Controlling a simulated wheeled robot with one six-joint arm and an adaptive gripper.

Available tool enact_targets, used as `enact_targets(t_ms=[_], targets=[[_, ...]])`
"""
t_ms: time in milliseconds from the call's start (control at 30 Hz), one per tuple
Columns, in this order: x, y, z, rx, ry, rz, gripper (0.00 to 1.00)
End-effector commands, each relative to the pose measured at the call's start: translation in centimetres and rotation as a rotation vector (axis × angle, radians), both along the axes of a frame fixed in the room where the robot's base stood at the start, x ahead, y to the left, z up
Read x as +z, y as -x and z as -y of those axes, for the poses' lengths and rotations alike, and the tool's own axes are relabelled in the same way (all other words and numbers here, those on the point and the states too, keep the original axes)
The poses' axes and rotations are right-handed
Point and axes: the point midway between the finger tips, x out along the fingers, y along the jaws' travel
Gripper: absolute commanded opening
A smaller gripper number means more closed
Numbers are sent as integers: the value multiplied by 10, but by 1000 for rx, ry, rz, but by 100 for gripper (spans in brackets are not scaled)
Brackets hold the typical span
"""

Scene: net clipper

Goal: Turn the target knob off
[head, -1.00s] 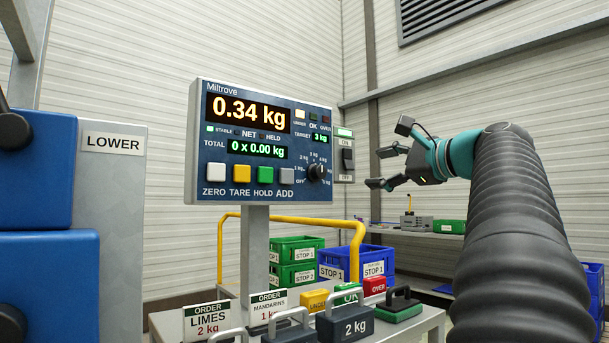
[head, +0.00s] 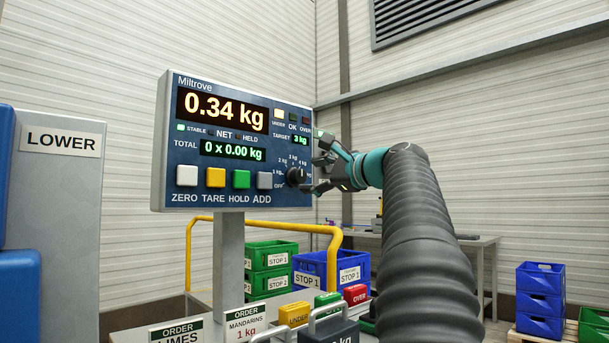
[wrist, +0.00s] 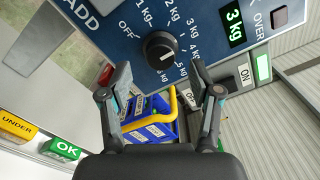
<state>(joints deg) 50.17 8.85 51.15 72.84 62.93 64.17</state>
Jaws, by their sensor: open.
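The target knob (head: 296,176) is a round black dial at the lower right of the blue scale panel (head: 185,150). The target display (wrist: 234,24) reads 3 kg. My gripper (head: 314,174) is open and empty, just right of the knob in the head view. In the wrist view its two fingers (wrist: 160,82) are spread wide, below the knob and apart from it.
An ON/OFF switch box (wrist: 243,76) is fixed at the panel's right edge, close to my right finger. ADD and other buttons (head: 215,177) line the panel's bottom. Below are a yellow rail (head: 265,220), crates (head: 310,268) and weights (head: 335,330).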

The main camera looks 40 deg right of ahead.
Motion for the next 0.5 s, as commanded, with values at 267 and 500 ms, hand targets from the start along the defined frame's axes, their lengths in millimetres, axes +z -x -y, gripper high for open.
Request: enact_targets(t_ms=[267,500], targets=[[1,-29,-3,-1,0,0,63],[0,-34,-4,-3,0,-1,63]])
